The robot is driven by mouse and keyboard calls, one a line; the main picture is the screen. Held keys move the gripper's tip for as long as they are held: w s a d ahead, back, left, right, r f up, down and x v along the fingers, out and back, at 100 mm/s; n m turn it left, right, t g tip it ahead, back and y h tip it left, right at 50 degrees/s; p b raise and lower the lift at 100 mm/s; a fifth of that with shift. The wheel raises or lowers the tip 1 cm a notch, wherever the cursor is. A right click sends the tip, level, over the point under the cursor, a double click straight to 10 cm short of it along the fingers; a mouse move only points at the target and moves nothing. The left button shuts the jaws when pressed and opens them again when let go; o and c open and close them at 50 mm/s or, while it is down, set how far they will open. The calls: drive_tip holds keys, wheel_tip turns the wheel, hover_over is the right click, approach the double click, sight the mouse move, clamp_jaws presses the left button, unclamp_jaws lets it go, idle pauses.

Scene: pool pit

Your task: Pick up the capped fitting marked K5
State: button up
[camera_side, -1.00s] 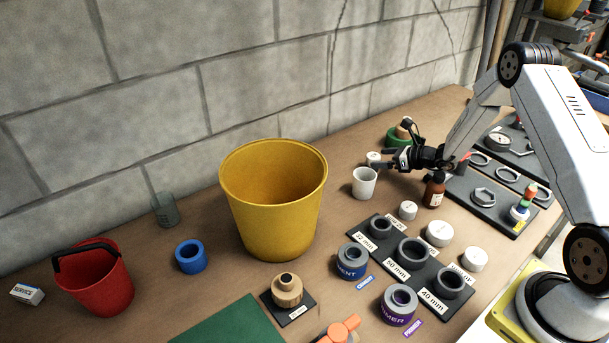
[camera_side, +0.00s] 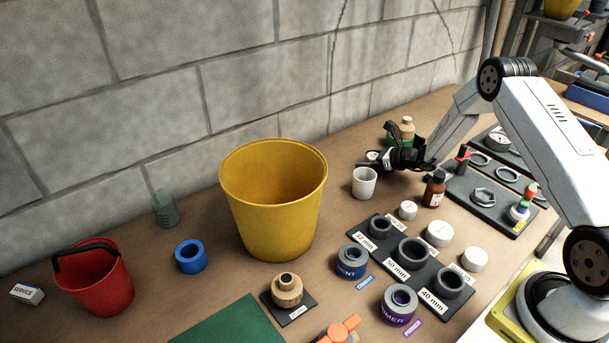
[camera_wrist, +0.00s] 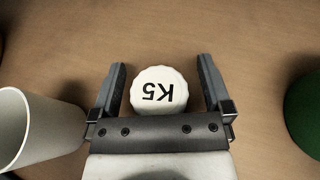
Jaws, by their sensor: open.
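The capped fitting marked K5 (camera_wrist: 159,90) is a white round cap with dark lettering, upside down in the wrist view. It sits between the two open fingers of my gripper (camera_wrist: 160,85), with a small gap on each side. In the side view my gripper (camera_side: 368,162) is low over the table near the wall, behind the white cup. The fitting (camera_side: 372,155) shows there only in part, as a pale top by the fingers.
A white cup (camera_side: 364,183) stands close in front of my gripper; it also shows at left in the wrist view (camera_wrist: 40,125). A green-based item (camera_side: 393,136) is just behind. A brown bottle (camera_side: 434,190) stands to the right. A yellow bucket (camera_side: 272,205) is further left.

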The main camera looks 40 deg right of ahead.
drive_tip(key=shift+c, duration=0.2)
clamp_jaws()
drive_tip(key=shift+r, duration=0.15)
drive_tip(key=shift+r, duration=0.7)
drive_tip(key=s+a+r, duration=0.3)
drive_tip(key=s+r, duration=0.8)
drive_tip(key=s, duration=0.2)
drive_tip(key=shift+s+a+r, duration=0.2)
drive_tip(key=shift+s+a, duration=0.05)
drive_tip(key=shift+a, duration=0.1)
